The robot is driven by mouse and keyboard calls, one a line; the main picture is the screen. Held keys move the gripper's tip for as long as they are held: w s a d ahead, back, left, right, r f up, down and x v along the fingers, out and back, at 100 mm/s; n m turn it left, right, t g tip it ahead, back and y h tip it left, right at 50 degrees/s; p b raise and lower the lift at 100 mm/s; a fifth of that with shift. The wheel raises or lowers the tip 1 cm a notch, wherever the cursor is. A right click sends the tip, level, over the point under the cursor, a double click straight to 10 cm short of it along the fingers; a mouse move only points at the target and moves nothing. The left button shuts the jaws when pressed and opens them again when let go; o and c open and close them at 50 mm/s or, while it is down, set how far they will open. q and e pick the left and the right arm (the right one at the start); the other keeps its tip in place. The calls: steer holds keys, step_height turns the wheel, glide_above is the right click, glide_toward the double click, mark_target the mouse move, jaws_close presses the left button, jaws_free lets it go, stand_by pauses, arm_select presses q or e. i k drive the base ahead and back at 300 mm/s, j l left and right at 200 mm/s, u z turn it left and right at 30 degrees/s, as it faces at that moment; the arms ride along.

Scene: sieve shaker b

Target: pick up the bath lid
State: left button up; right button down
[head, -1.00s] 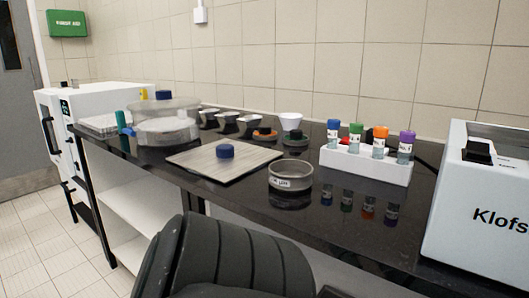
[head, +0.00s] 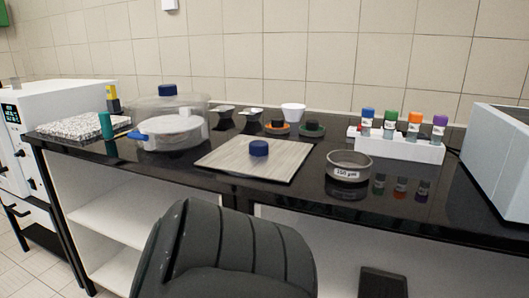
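A flat square light-grey plate with a wood-like or brushed grain (head: 225,160) lies on the black bench, near the middle of the head view. A dark blue round knob (head: 259,148) stands at its centre; this looks like the bath lid. Nothing touches the plate. A dark ribbed part of my own arm fills the bottom middle of the view, in front of the bench. No gripper fingers show, so I cannot see either gripper.
Left of the plate stands a clear round vessel (head: 170,108) with a blue knob. Right of it are a sieve (head: 349,167) and a white rack (head: 401,149) with capped vials. A white machine (head: 501,160) stands far right. Small dishes and weights sit behind.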

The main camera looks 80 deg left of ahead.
mark_target(279, 160)
steer(key=k+j+z, duration=0.1)
steer(key=k, duration=0.45)
steer(key=k+j, duration=0.2)
steer(key=k, duration=0.35)
steer(key=z, duration=0.05)
